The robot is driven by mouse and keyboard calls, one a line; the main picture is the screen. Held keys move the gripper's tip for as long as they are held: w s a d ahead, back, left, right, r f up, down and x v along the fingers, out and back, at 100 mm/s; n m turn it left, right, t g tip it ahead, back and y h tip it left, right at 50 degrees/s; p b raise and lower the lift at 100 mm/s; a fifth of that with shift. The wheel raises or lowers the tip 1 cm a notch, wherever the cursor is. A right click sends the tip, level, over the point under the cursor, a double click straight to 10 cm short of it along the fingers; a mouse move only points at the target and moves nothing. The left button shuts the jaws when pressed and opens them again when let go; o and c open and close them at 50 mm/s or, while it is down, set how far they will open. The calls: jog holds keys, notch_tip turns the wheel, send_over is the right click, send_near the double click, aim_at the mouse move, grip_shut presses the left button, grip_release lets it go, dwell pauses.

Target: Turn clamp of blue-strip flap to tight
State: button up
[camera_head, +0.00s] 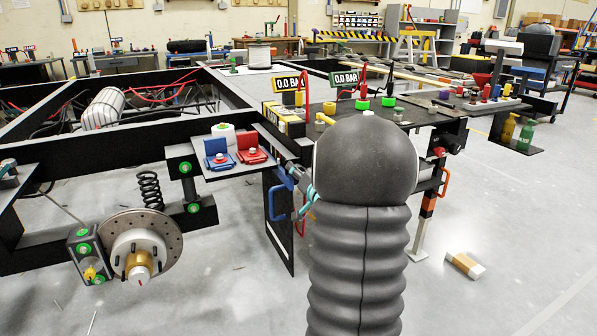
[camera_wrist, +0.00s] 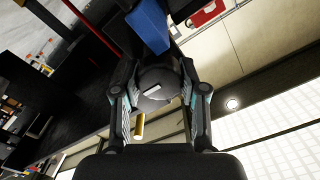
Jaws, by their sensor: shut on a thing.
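A black flap (camera_head: 281,243) hangs below the chassis edge, left of my arm, with a blue handle (camera_head: 279,202) on it. My gripper (camera_head: 298,182) is at the upper part of this flap, partly hidden by my arm. In the wrist view, my gripper (camera_wrist: 163,103) has its fingers on both sides of a dark round clamp knob (camera_wrist: 158,82) with a short pale mark, and is shut on it. A blue piece (camera_wrist: 150,27) lies just beyond the knob. The knob is hidden in the head view, and I cannot read whether it is tight.
A shelf with a blue clip (camera_head: 217,154) and a red clip (camera_head: 251,150) stands left of my gripper. A brake disc (camera_head: 137,250) is at lower left. A second flap with an orange handle (camera_head: 445,181) is at right. The floor at right is mostly clear around a box (camera_head: 465,265).

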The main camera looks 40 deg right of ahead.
jog(key=o, duration=1.2)
jog(key=shift+c, duration=0.2)
jog(key=shift+s, duration=0.1)
jog(key=v, duration=1.1)
jog(key=shift+s, duration=0.4)
jog(key=shift+a, duration=0.15)
